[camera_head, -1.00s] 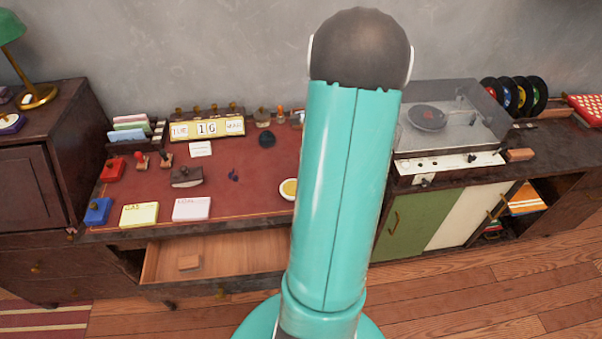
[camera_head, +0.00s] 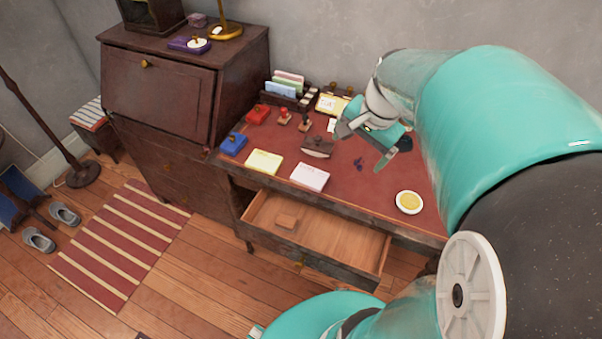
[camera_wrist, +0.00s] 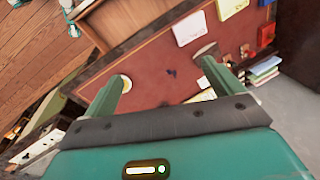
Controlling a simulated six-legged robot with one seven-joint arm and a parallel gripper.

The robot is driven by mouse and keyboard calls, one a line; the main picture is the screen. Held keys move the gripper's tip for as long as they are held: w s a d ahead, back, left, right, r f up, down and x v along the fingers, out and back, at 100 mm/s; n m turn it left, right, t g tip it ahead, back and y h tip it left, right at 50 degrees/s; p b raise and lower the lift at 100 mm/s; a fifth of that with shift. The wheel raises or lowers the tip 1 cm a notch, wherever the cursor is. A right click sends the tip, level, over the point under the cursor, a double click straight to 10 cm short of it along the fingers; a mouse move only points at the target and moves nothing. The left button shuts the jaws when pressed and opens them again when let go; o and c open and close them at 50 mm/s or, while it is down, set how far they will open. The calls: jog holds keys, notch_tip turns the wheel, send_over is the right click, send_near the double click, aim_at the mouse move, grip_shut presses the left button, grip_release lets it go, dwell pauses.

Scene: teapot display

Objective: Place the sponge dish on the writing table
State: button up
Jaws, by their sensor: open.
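The sponge dish (camera_head: 409,202), a small round white dish with a yellow sponge in it, sits on the red top of the writing table (camera_head: 384,189), near its front edge at the right. In the wrist view the dish (camera_wrist: 126,83) shows beside the left finger, partly covered by it. My gripper (camera_head: 366,147) is open and empty over the table, behind and left of the dish. Its two fingers (camera_wrist: 162,72) are spread wide in the wrist view, with the tabletop behind them.
An open drawer (camera_head: 330,240) juts out below the tabletop. Yellow (camera_head: 264,162) and white (camera_head: 310,177) note pads, a brown blotter (camera_head: 318,146), stamps and a letter rack (camera_head: 290,92) stand on the table's left part. A dark bureau (camera_head: 185,95) rises to the left. Bare red tabletop surrounds the dish.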

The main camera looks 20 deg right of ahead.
jog(key=s+a+r+n+t, duration=0.1)
jog(key=s+a+r+n, duration=0.1)
jog(key=a+n, duration=0.4)
jog(key=s+a+r+n+t, duration=0.1)
jog(key=s+a+r+n, duration=0.2)
jog(key=a, duration=0.7)
jog(key=s+n, duration=0.2)
jog(key=n, duration=0.2)
jog(key=shift+a+r+t, duration=0.2)
jog(key=shift+r+t, duration=0.15)
jog(key=shift+t, duration=0.05)
